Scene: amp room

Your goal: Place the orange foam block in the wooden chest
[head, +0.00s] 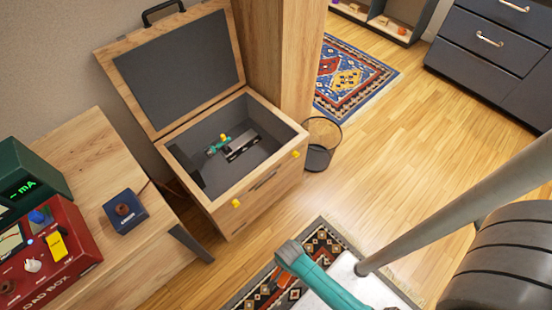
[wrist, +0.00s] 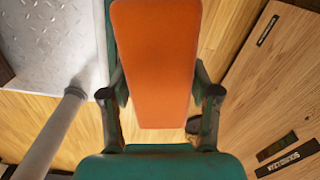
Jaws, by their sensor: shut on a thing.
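The wooden chest (head: 219,202) stands open in the head view, left of centre. Its grey-lined lid (head: 180,75) is tilted back toward the wall. Inside lies a dark metallic item with teal and yellow parts (head: 238,146). In the wrist view, the orange foam block (wrist: 155,65) is between the two fingers of my gripper (wrist: 160,88), which is shut on it.
A wooden desk (head: 88,152) with a red load box (head: 62,262) and a small blue box (head: 125,211) stands left of the chest. A wire basket (head: 320,147) stands at its right. A wooden surface with black labels (wrist: 275,95) is at right in the wrist view. Floor at right is clear.

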